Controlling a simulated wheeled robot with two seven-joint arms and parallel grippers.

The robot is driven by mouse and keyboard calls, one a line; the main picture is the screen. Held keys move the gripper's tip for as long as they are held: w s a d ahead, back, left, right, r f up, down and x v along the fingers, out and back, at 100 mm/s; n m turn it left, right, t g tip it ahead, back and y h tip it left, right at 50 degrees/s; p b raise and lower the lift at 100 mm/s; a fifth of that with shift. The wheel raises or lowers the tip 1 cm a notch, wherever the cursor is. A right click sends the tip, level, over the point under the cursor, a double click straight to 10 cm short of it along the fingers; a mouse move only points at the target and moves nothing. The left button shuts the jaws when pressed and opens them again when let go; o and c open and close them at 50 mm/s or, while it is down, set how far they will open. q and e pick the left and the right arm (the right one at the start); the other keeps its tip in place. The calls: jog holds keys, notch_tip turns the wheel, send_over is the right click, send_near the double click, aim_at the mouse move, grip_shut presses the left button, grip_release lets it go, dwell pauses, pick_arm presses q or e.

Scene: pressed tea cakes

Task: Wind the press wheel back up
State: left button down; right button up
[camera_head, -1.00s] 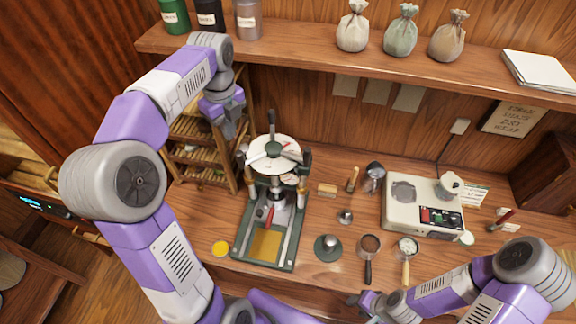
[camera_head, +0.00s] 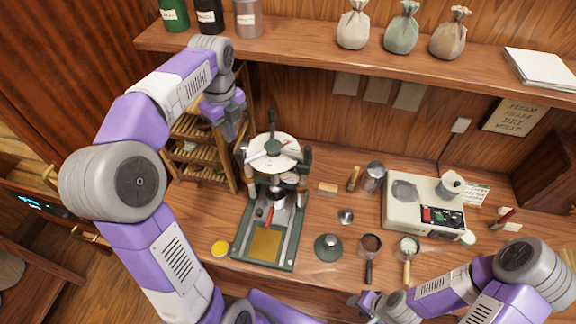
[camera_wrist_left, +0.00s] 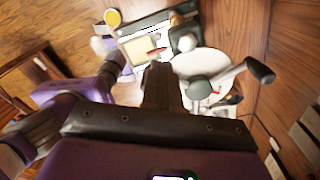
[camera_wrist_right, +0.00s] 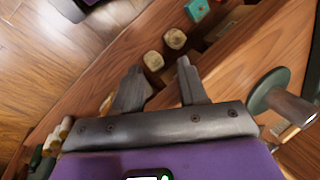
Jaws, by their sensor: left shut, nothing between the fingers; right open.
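The press (camera_head: 266,215) stands at the middle left of the counter with a green base and a yellowish square plate. A dark-knobbed crank handle (camera_wrist_left: 255,70) sticks out from the wheel in the left wrist view. My left gripper (camera_head: 230,132) is shut and empty, up and to the left of the wheel and apart from it in the head view. My right gripper (camera_wrist_right: 160,75) is open and empty; in the head view it (camera_head: 358,301) is low, near the front edge.
A bamboo rack (camera_head: 205,165) stands close behind my left gripper. A scale (camera_head: 405,211), a green-based tamper (camera_head: 328,247) and two handled strainers (camera_head: 370,243) (camera_head: 408,246) lie right of the press. The shelf (camera_head: 300,52) with tins and pouches overhangs behind.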

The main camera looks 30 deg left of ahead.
pick_arm(q)
notch_tip(320, 180, down, 3)
jog(key=shift+f+b, duration=0.15)
jog(key=shift+b, duration=0.75)
jog(key=shift+d, duration=0.1)
jog(key=s+d, duration=0.1)
jog(key=s+d+b, duration=0.1)
jog(key=d, duration=0.1)
jog(key=s+d, duration=0.1)
jog(key=shift+d, duration=0.25)
dwell(0.4)
jog(key=shift+s+d+b, duration=0.15)
jog(key=shift+d, duration=0.65)
jog(key=shift+s+d+b, duration=0.15)
jog(key=shift+d, duration=0.65)
